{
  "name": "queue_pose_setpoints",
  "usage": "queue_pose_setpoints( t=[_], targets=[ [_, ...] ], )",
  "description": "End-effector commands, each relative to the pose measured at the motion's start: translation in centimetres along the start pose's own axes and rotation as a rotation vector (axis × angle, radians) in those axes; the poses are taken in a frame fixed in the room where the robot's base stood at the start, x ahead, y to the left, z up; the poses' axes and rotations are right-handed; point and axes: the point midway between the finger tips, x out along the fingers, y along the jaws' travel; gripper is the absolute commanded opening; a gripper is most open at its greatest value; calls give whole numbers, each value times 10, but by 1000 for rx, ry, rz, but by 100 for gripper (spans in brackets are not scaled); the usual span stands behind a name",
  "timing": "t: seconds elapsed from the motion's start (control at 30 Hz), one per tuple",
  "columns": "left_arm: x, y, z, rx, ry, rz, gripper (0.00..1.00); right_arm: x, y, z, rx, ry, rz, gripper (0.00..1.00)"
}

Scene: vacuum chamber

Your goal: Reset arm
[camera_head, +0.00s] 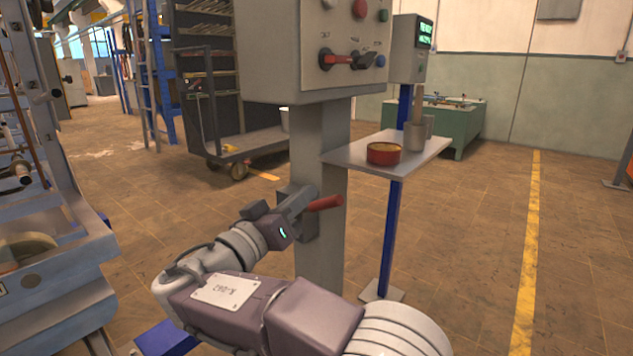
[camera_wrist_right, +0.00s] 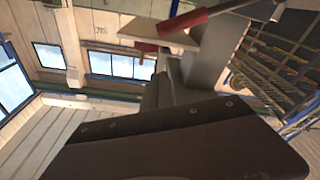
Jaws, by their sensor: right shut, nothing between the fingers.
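A grey control box (camera_head: 330,50) on a grey column (camera_head: 318,250) stands ahead in the head view. A lever with a red handle (camera_head: 325,203) sticks out from the column's mount, pointing right. My right gripper (camera_head: 297,205) is shut and empty, close beside the lever's mount; I cannot tell whether it touches. In the right wrist view the red handle (camera_wrist_right: 197,20) shows at the top, beyond the dark gripper body (camera_wrist_right: 180,140), apart from it. A red-handled switch (camera_head: 340,58) is on the box's front. My left gripper is not in view.
A grey machine (camera_head: 60,285) stands at left. A cart (camera_head: 250,145) is behind. The floor at right is clear.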

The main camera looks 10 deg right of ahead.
Motion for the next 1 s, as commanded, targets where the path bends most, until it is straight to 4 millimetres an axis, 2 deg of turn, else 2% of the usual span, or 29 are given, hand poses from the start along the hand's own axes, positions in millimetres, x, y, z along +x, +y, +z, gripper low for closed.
queue_pose_setpoints(
  t=[0.17,0.43,0.47,0.53,0.57,0.6,0.67,0.7,0.77,0.8,0.83,0.9,0.97,1.0],
  targets=[
    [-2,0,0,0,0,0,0,-6,0,0,1,0,0,0],
    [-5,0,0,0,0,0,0,-1,3,-1,0,-5,11,0],
    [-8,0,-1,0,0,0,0,6,8,-3,-1,-11,26,0],
    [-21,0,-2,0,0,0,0,33,33,-8,6,-40,91,0],
    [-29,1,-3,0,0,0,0,48,50,-10,3,-58,131,0],
    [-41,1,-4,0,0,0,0,71,75,-2,-23,-100,192,0],
    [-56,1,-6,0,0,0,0,98,108,36,-87,-239,250,0],
    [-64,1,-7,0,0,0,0,108,123,71,-145,-360,248,0],
    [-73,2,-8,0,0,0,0,111,139,126,-238,-557,209,0],
    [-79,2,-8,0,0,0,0,104,148,164,-294,-694,165,0],
    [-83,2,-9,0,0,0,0,95,153,190,-330,-796,122,0],
    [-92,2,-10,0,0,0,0,63,160,247,-387,-1026,-2,0],
    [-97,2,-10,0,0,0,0,28,161,285,-401,-1196,-125,0],
    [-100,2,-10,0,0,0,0,4,158,304,-394,-1291,-211,0]
  ],
)
